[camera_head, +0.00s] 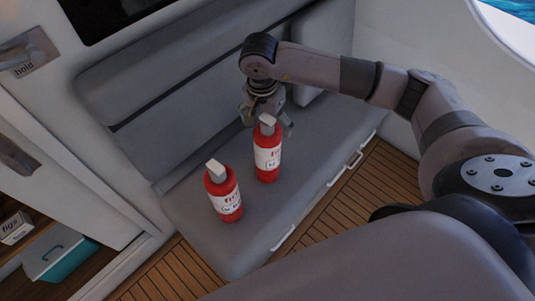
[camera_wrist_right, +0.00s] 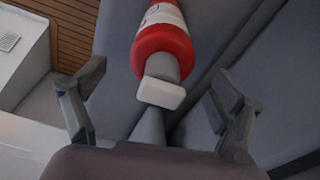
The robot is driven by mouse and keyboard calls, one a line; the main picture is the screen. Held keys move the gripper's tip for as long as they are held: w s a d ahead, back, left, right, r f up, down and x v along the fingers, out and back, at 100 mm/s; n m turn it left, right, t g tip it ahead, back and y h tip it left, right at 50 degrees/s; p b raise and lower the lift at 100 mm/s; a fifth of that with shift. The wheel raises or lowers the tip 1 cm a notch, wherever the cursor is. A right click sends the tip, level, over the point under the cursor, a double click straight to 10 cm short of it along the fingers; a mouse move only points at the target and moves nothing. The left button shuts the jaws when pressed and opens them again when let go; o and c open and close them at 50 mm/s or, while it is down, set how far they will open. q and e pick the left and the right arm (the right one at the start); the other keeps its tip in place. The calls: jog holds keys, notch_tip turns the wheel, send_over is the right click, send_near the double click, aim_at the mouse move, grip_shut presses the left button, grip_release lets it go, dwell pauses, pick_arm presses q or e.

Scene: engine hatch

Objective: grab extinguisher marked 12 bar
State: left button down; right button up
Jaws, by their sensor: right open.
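Two red extinguishers with white labels stand upright on the grey seat cushion (camera_head: 245,236). The nearer left extinguisher (camera_head: 222,192) stands clear of my grippers. The farther right extinguisher (camera_head: 267,150) is just in front of my right gripper (camera_head: 266,112). The print on both labels is too small to read for a bar marking. In the right wrist view, my right gripper (camera_wrist_right: 158,112) is open, with one finger at each side. The pale top of an extinguisher (camera_wrist_right: 162,90) lies between the fingers, with its red body beyond; no finger touches it. My left gripper is not in view.
The grey backrest (camera_head: 175,80) rises behind the seat. A white rail (camera_head: 345,172) runs along the seat's front edge above a slatted wooden floor (camera_head: 375,205). A shelf at lower left holds a teal box (camera_head: 60,258) and a white box (camera_head: 15,228).

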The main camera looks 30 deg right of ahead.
aim_at(268, 150)
jog(key=f, duration=0.1)
jog(key=f+p, duration=0.1)
jog(key=f, duration=0.1)
jog(key=f+p, duration=0.1)
jog(key=f, duration=0.1)
jog(key=shift+w+d+f, duration=0.2)
jog(key=shift+w+d, duration=0.15)
jog(key=shift+f, duration=0.25)
jog(key=shift+c, duration=0.3)
jog(key=c, duration=1.9)
jog(key=shift+w+r, duration=0.15)
jog(key=shift+w, duration=0.05)
jog(key=shift+c, duration=0.4)
